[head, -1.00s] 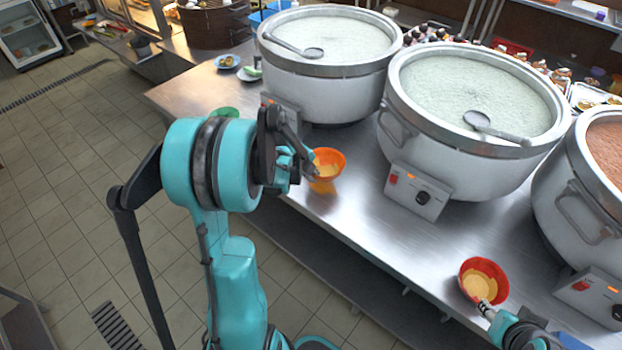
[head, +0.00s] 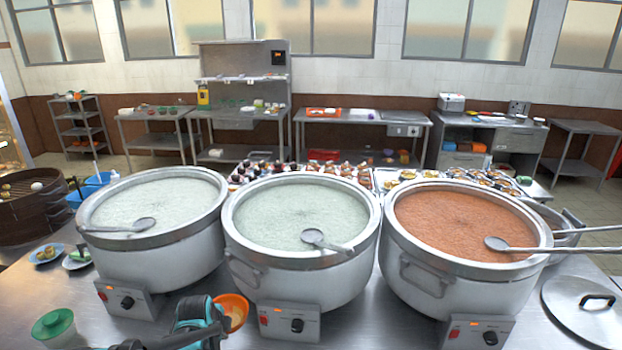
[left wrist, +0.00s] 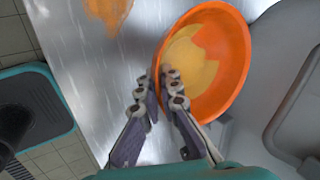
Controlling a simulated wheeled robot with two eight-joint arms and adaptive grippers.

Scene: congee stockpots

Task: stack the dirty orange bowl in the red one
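The orange bowl (head: 235,309), with yellowish residue inside, shows beside the left pot's control box in the head view, partly behind my left gripper (head: 207,322). In the left wrist view the orange bowl (left wrist: 222,50) is tilted toward the camera. My left gripper (left wrist: 157,85) has one finger on each side of its near rim, pinching it. An orange reflection lies on the steel apart from the bowl, which seems to be held above the counter. The red bowl and my right gripper are outside both current views.
The left pot (head: 150,262), middle pot (head: 290,274) and right pot (head: 450,285) stand close behind the bowl, ladles across their tops. A metal lid (head: 570,325) lies at right.

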